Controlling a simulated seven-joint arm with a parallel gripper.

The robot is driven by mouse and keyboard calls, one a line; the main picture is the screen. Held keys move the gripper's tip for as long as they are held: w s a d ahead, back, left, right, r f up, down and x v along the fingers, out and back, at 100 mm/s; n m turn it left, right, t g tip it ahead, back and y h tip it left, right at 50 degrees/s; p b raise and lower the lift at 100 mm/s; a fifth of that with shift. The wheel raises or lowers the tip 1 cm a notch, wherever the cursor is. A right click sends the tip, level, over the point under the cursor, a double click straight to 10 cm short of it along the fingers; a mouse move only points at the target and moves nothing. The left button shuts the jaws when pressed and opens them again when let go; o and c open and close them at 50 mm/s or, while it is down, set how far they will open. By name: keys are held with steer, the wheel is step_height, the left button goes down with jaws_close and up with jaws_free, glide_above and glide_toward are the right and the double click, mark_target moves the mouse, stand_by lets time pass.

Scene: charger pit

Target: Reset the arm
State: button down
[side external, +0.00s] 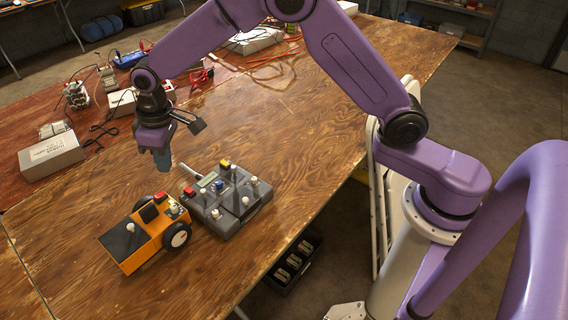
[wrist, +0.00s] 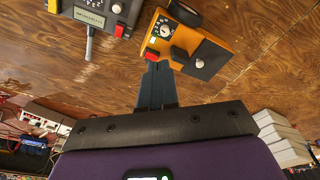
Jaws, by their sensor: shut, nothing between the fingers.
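My gripper (side external: 162,158) is shut and empty, pointing down above the wooden table (side external: 250,265). In the wrist view its fingers (wrist: 157,75) lie together. An orange wheeled device (side external: 135,248) with a red button and a black wheel sits on the table below and in front of my gripper. It also shows in the wrist view (wrist: 205,60), just beyond the fingertips. A grey control box (side external: 228,200) with several knobs, buttons and a small display stands right beside it. In the wrist view the grey box (wrist: 105,12) is at the top left, partly cut off.
A white box (side external: 50,156) lies at the left on the reddish part of the table. Several cables, boxes and small electronics (side external: 76,95) crowd the back. A black crate (side external: 292,262) stands below the table's right edge.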

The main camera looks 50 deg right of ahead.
steer(key=s+d+r+n, duration=0.1)
steer(key=s+d+r, duration=0.25)
steer(key=s, duration=0.55)
steer(key=s+d+r+n, duration=0.25)
steer(key=s+d, duration=0.25)
steer(key=s, duration=0.4)
steer(key=s+d+n+g, duration=0.1)
steer(key=s+d+n, duration=0.1)
steer(key=s+d, duration=1.1)
steer(key=s, duration=0.4)
steer(key=shift+r, duration=0.25)
